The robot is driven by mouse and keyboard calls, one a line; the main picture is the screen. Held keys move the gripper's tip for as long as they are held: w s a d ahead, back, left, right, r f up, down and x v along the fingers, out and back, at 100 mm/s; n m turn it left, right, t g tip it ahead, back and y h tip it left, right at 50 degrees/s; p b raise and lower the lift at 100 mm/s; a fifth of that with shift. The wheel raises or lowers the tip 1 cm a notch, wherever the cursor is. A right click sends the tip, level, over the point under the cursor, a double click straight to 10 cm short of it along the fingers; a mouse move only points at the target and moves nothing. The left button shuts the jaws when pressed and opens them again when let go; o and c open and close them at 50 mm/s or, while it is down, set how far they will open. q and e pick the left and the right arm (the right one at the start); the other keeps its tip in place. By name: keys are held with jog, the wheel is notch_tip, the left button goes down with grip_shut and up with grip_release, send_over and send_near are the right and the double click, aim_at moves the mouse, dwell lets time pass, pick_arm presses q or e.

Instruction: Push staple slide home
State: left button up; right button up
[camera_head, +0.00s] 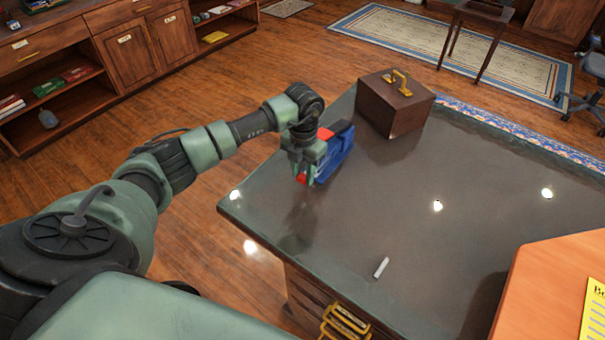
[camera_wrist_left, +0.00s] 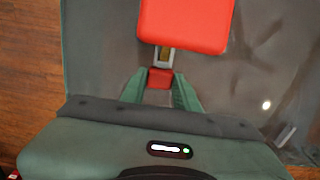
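A blue and red stapler (camera_head: 337,150) is at the near-left part of the dark desk top, partly hidden by my left gripper (camera_head: 308,175). In the left wrist view, its broad red part (camera_wrist_left: 185,22) is at the top. A narrow metal slide (camera_wrist_left: 164,56) sticks out from it and ends in a small red block (camera_wrist_left: 160,78). The two green fingers of my left gripper (camera_wrist_left: 160,84) stand on either side of this block, very close to it. I cannot tell whether they touch it. My right gripper is not in view.
A brown wooden box (camera_head: 395,105) with a gold handle stands behind the stapler on the desk (camera_head: 400,185). A white stick (camera_head: 381,267) lies near the front edge. An orange surface (camera_head: 550,290) with a yellow sheet is at lower right. The desk's middle is clear.

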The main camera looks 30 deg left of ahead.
pick_arm(q)
jog(key=o, duration=0.4)
jog(key=shift+s+r, duration=0.1)
jog(key=shift+s, duration=0.05)
jog(key=shift+o, duration=0.2)
jog(key=shift+r+b, duration=0.65)
jog(key=shift+r, duration=3.15)
